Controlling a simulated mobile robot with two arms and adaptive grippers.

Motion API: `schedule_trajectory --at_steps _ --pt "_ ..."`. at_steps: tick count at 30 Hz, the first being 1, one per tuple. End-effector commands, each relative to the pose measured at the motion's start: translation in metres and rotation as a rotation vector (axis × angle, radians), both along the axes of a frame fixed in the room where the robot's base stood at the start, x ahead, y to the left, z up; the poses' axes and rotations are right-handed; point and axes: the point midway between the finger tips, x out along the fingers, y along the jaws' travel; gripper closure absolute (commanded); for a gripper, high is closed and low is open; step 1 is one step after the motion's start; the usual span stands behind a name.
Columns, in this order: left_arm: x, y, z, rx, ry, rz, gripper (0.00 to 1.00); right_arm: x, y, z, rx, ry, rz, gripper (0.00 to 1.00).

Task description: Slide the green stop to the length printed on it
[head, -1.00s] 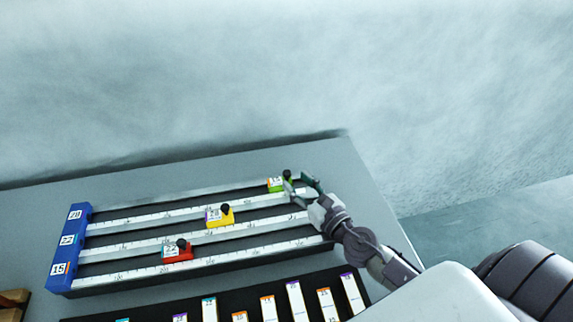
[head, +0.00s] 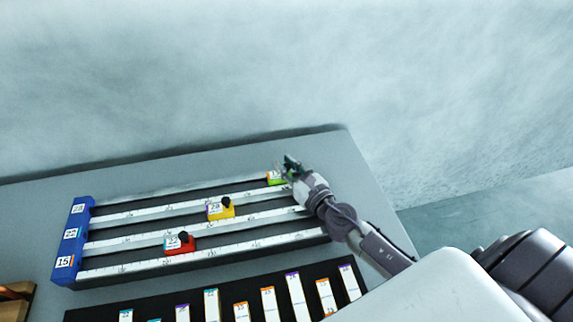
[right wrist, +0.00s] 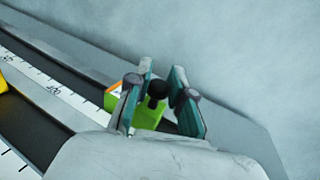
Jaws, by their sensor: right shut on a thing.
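The green stop (head: 275,179) sits at the right end of the farthest rail of the ruled board. Its label is partly covered by my gripper and too small to read. My right gripper (head: 288,164) is at this stop, shut on its black knob. In the right wrist view the two fingers (right wrist: 160,84) stand either side of the knob, above the green body (right wrist: 148,117). The white scale strip (right wrist: 55,93) runs beside the stop, with a mark that looks like 20 on it. My left gripper is not in view.
A yellow stop (head: 220,209) and a red stop (head: 180,245) sit on the nearer rails. A blue end block (head: 72,240) with number labels closes the rails at the left. A black rack (head: 255,305) with several labelled strips lies in front. A wooden item (head: 15,298) is at lower left.

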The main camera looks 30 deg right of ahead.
Motion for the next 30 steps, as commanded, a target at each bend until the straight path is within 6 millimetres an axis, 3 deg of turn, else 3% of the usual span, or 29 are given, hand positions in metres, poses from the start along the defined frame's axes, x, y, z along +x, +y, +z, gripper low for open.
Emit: schedule_trajectory --at_steps 9,18,29,30 --pt "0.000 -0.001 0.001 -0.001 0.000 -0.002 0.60 0.000 0.002 0.001 0.001 0.000 0.001 1.00" --pt "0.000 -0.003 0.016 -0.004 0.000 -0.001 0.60 0.013 0.055 0.003 0.007 -0.001 0.011 1.00" --pt "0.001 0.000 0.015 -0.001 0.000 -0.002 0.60 0.015 0.063 0.001 0.003 -0.001 0.011 1.00" --pt "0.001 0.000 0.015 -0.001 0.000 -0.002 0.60 0.014 0.063 0.001 0.003 -0.001 0.011 0.74"
